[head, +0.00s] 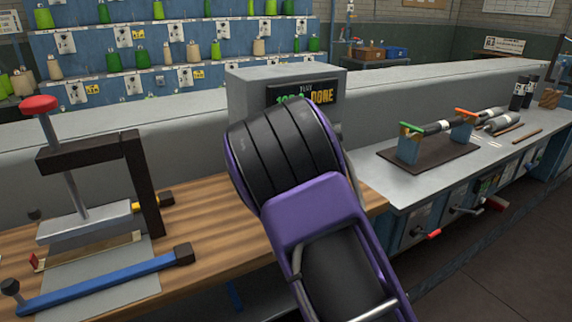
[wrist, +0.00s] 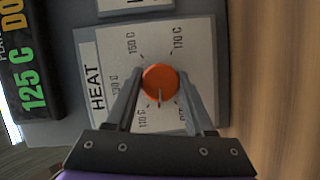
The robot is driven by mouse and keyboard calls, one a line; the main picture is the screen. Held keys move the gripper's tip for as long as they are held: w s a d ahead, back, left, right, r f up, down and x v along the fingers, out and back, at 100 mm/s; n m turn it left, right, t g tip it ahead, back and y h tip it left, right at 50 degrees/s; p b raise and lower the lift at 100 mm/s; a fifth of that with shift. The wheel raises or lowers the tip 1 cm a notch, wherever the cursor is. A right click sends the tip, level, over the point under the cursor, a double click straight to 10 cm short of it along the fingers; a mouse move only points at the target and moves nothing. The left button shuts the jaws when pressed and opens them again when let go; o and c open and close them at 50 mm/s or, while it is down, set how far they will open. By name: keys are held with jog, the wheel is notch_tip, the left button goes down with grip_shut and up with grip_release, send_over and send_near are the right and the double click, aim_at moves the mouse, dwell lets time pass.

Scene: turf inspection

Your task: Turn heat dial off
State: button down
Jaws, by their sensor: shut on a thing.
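The orange heat dial (wrist: 160,82) sits on a white plate marked HEAT (wrist: 108,60) in the wrist view, with temperature marks around it. Its pointer aims toward the bottom of the picture, between a mark that reads about 110 C and one partly hidden that I cannot read fully. My gripper (wrist: 160,92) has its two fingers on either side of the dial, shut on it. In the head view my arm hides the dial and gripper. The display (head: 302,94) on the grey box shows DONE; in the wrist view the display (wrist: 28,75) reads 125 C.
A press with a red knob (head: 39,105) and a blue-handled bar (head: 100,285) stand on the wooden bench (head: 205,220) at left. A grey counter (head: 400,190) at right holds a dark mat with a roller. Spools line the blue rack behind.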

jog(key=n+t, duration=0.1)
jog(key=n, duration=0.3)
jog(key=shift+t, duration=0.3)
jog(key=shift+n+t+y, duration=0.4)
jog(key=shift+n+y, duration=0.2)
jog(key=shift+n, duration=0.9)
jog(key=shift+c, duration=1.3)
grip_release()
jog(key=v, duration=1.7)
jog(key=shift+s+f, duration=0.2)
jog(key=shift+f, duration=0.05)
